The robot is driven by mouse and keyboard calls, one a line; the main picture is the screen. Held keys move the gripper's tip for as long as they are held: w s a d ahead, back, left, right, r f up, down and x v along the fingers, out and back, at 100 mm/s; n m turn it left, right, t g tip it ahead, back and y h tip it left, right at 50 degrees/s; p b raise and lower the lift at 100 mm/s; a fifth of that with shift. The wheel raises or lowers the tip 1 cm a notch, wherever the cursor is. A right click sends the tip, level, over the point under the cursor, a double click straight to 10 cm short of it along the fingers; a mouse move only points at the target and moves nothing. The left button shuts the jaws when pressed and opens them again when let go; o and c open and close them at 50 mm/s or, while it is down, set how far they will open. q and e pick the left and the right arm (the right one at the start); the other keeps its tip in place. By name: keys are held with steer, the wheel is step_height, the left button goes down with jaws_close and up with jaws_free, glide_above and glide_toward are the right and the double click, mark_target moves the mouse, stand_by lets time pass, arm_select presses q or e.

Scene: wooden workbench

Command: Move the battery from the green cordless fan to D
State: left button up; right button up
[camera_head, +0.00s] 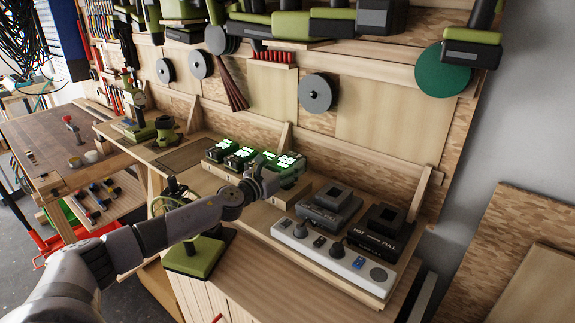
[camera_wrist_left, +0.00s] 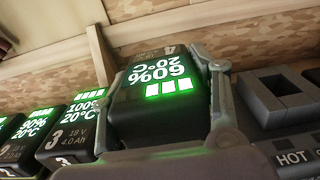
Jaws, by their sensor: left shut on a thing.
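My left gripper (camera_head: 270,178) is shut on a black battery marked 4, in the back-middle of the bench. In the left wrist view this battery (camera_wrist_left: 160,95) sits between the fingers, its lit green display reading 60% and 20°C. The same battery (camera_head: 289,162) shows its lit top in the head view, at the right end of a row of batteries. I cannot tell whether it touches the wood under it. A green and black tool base (camera_head: 198,256) stands at the front left; I cannot tell whether it is the fan. No mark D is legible. My right gripper is not in view.
Batteries with lit displays (camera_head: 222,150) stand left of the gripper; battery 3 (camera_wrist_left: 75,135) is close beside it. Two dark chargers (camera_head: 330,207) (camera_head: 382,228) stand to the right, one marked HOT. A white power strip (camera_head: 335,252) lies in front of them.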

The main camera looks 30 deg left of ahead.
arm_select(q)
steer(key=shift+f+b, duration=1.45)
steer(key=shift+f, duration=0.15)
steer(key=shift+r, duration=0.1)
steer(key=o, duration=1.8)
steer(key=shift+s, duration=0.1)
steer(key=shift+o, duration=0.2)
steer(key=shift+d+f, duration=0.1)
steer(key=shift+f, duration=0.15)
steer(key=s, duration=0.6)
steer(key=shift+a+r, duration=0.1)
steer(key=shift+a, duration=0.2)
steer(key=shift+s+r, duration=0.1)
steer(key=shift+s, duration=0.6)
steer(key=shift+r, duration=0.15)
